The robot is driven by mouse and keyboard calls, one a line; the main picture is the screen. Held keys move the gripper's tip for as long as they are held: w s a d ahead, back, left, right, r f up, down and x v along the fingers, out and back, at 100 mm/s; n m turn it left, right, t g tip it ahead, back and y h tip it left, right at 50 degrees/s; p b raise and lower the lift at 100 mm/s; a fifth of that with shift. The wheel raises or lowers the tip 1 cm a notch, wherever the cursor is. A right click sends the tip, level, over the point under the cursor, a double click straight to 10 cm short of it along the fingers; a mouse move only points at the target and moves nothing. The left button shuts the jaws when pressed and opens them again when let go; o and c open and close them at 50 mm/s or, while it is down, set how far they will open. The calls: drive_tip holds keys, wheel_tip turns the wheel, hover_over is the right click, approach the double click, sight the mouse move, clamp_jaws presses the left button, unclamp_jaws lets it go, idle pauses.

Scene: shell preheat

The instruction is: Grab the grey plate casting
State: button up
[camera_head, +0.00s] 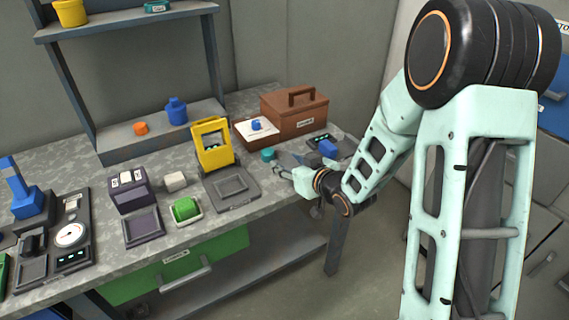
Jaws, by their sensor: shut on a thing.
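My gripper (284,170) is at the right part of the bench, small in view, with its fingers pointing left. It is shut on a grey piece, the plate casting (288,159), which shows at the fingers' far side. The casting is partly hidden by the gripper, and I cannot tell whether it touches the bench top. A small teal cylinder (267,155) stands just left of the fingers.
A yellow-framed device with a dark tray (232,187) stands left of my gripper. A brown box (296,112) and a white sheet with a blue piece (256,125) are behind. A green block (185,209) sits further left.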

drive_tip(key=s+r, duration=0.1)
drive_tip(key=d+r+p, duration=0.1)
drive_tip(key=r, duration=0.1)
drive_tip(key=s+r+p, duration=0.1)
drive_tip(key=shift+s+d+r, duration=0.3)
drive_tip(key=shift+s+r, duration=0.05)
drive_tip(key=p+v, duration=0.4)
drive_tip(key=shift+s, duration=0.4)
